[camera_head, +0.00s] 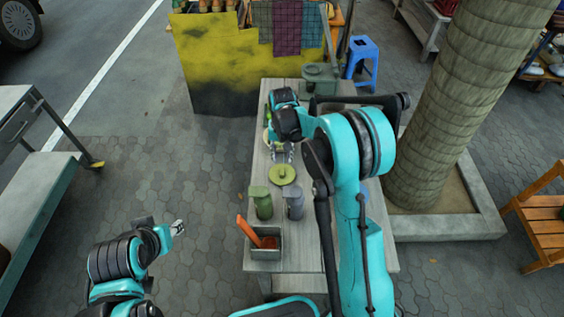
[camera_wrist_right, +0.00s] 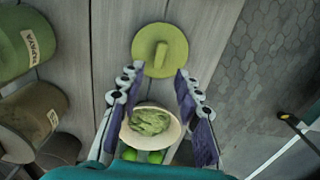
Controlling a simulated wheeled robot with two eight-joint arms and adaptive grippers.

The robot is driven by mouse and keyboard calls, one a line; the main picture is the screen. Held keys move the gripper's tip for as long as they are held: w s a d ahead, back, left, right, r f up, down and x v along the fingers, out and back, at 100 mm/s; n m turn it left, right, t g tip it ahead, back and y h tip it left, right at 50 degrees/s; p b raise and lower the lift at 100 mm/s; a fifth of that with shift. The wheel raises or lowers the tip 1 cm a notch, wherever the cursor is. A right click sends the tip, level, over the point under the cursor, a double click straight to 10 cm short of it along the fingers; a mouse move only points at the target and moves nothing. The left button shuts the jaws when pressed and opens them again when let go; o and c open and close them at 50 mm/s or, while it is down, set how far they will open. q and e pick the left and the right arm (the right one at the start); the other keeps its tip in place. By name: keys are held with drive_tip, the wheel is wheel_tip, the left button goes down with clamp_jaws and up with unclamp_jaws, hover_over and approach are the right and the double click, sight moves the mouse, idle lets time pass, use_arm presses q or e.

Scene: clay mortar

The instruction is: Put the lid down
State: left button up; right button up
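The lid (camera_head: 282,174) is a round olive-green disc with a raised handle. It lies handle up on the wooden table, and in the right wrist view (camera_wrist_right: 176,58) it sits just beyond the fingertips. My right gripper (camera_wrist_right: 156,74) is open, its fingers spread apart with nothing held between them. In the head view my right gripper (camera_head: 281,154) is just behind the lid, partly hidden by my arm. A cream bowl of green mash (camera_wrist_right: 150,121) shows between the fingers. My left gripper (camera_head: 177,228) is off the table's left side, too small to read.
Green (camera_head: 263,204) and grey (camera_head: 295,204) bottles stand in front of the lid, near a grey box (camera_head: 265,254) with an orange handle. Labelled canisters (camera_wrist_right: 28,40) show at left in the wrist view. Limes (camera_wrist_right: 153,157) lie by the bowl. A tree trunk (camera_head: 455,100) rises at right.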

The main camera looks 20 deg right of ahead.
drive_tip(key=s+r+n+t, duration=0.2)
drive_tip(key=s+r+t, duration=0.2)
drive_tip(key=s+r, duration=1.1)
drive_tip(key=s+r+n+t, duration=0.1)
drive_tip(key=s+t, duration=0.2)
drive_tip(key=s, duration=0.7)
drive_tip(key=shift+s+p, duration=0.4)
drive_tip(key=shift+d, duration=0.1)
drive_tip(key=shift+f, duration=0.25)
